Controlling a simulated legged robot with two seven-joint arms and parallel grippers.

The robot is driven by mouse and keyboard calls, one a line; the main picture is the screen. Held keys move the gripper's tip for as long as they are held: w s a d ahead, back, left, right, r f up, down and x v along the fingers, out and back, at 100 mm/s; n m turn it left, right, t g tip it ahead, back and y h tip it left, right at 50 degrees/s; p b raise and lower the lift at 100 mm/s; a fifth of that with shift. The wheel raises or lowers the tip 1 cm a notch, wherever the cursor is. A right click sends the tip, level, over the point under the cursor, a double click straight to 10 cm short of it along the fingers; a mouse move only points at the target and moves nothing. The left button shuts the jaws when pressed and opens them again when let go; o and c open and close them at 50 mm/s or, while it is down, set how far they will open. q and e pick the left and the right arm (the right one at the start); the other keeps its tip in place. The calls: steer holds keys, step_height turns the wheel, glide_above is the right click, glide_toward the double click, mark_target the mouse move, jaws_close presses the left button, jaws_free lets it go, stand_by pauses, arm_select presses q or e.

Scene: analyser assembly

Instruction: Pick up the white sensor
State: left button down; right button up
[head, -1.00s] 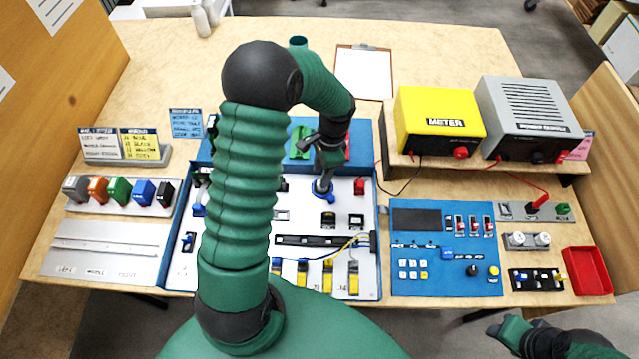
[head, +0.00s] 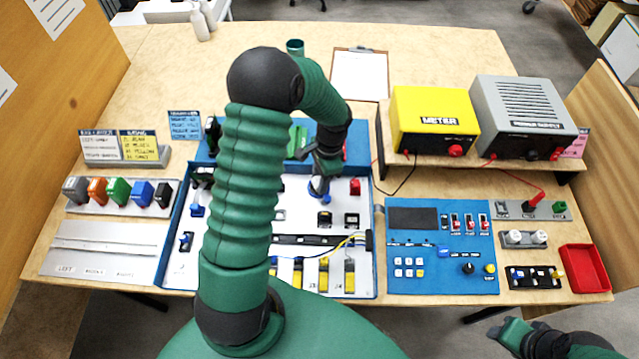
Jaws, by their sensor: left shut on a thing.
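My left gripper (head: 320,182) reaches down over the white board of the blue-edged case (head: 377,235), at its upper right. It is shut on a small part, with some blue and pale surface showing at the fingertips. The fingers hide most of this part, so I cannot tell whether it is the white sensor or whether it is clear of the board. Two white round-topped pieces (head: 526,238) sit in a grey holder at the right. My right gripper (head: 510,331) is low at the right, in front of the table, too small and dark to read its jaws.
The yellow meter (head: 433,120) and grey power supply (head: 525,118) stand on a raised shelf at the right. A blue control panel (head: 415,270), a red tray (head: 583,268) and a rack of coloured blocks (head: 120,193) surround the case. The table behind the case is mostly clear.

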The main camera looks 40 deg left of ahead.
arm_select(q)
steer(key=shift+a+r, duration=0.15)
steer(key=shift+r, duration=0.35)
steer(key=r, duration=0.2)
steer(key=shift+s+d+r, duration=0.25)
steer(key=shift+d+r, duration=0.05)
steer(key=shift+d, duration=0.1)
steer(key=s+d, duration=0.3)
steer(key=d, duration=0.1)
steer(key=s+d+r, duration=0.1)
steer(key=s+d, duration=0.1)
steer(key=d, duration=0.2)
steer(key=s+d, duration=0.3)
steer(key=d, duration=0.1)
steer(key=shift+s+d+r, duration=0.25)
steer(key=shift+s+d, duration=0.05)
steer(key=shift+s, duration=0.05)
steer(key=c, duration=1.6)
jaws_free()
jaws_close()
